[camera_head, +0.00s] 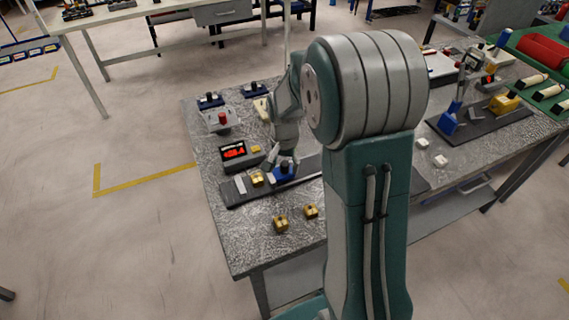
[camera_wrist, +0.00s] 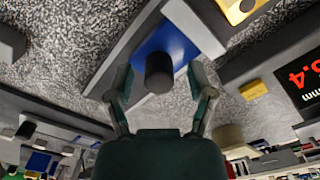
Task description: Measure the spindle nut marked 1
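A brass nut (camera_head: 257,179) sits on a dark gauge base (camera_head: 232,198), between a pale end block (camera_head: 240,184) and a blue slider (camera_head: 285,173) with a black knob. Its edge with a dark hole shows at the top of the wrist view (camera_wrist: 238,8). Two more brass nuts, one (camera_head: 280,223) and another (camera_head: 311,211), stand on the table in front. No number is readable on any of them. My gripper (camera_wrist: 161,70) is open, its fingers on either side of the black knob (camera_wrist: 159,72), with gaps visible on both sides. A display (camera_head: 233,152) shows red digits, cut off in the wrist view.
A yellow button (camera_head: 256,149) is beside the display. A grey box with a red knob (camera_head: 222,118) and blue-based items (camera_head: 210,100) stand farther back. A second gauge with a blue block (camera_head: 448,122) and white pieces (camera_head: 440,160) are on the right. The table's front-left corner is clear.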

